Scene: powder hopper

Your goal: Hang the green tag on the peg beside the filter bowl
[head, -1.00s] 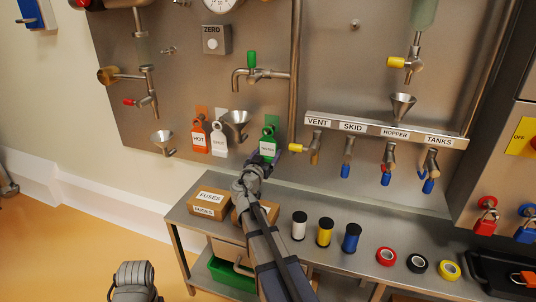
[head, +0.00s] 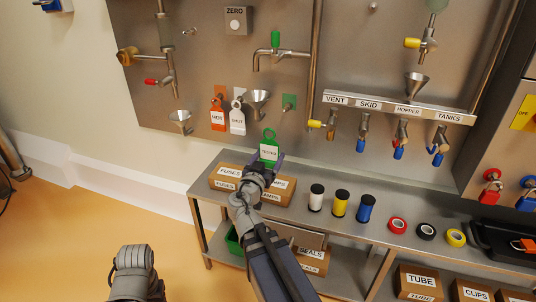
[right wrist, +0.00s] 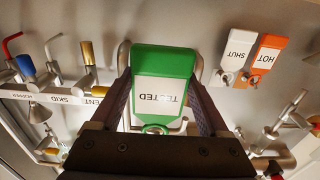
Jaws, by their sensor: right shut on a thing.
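The green tag (head: 269,148), with a white label reading TESTED, is held upright by my right gripper (head: 267,161) in front of the panel, below a bare peg on a green plate (head: 289,102). In the right wrist view the tag (right wrist: 163,75) sits between the two fingers of the right gripper (right wrist: 163,100), its lettering upside down. A greenish clear bowl (head: 438,5) is cut off at the top right, and a small peg (head: 374,6) sticks out to its left. I cannot tell for sure that this is the filter bowl. My left gripper is not in view.
An orange HOT tag (head: 218,116) and a white SHUT tag (head: 237,118) hang left of the green plate, near a funnel (head: 259,100). A vertical pipe (head: 314,60) and the labelled valve rail (head: 400,108) stand to the right. The bench (head: 300,221) carries boxes, spools and tape rolls.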

